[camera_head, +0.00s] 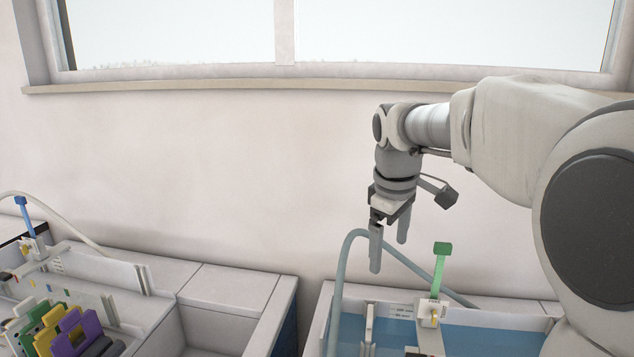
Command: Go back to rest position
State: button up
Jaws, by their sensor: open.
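My gripper (389,248) hangs at the end of my arm, fingers pointing down and apart, with nothing between them.
White bench tops (235,287) lie between the boards. A wall and window (165,35) close off the back.

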jog(key=s+f+m+t, duration=0.1)
jog(key=s+m, duration=0.3)
jog(key=s, duration=0.8)
jog(key=s+d+f+m+t, duration=0.1)
jog(key=s+m, duration=0.4)
jog(key=s, duration=0.7)
notch_tip(320, 180, down, 2)
jog(key=shift+f+m+t+y, duration=0.15)
jog(key=shift+m+t+y, duration=0.15)
jog(key=shift+t, duration=0.3)
jog(key=shift+s+d, duration=0.1)
jog(key=shift+d, duration=0.1)
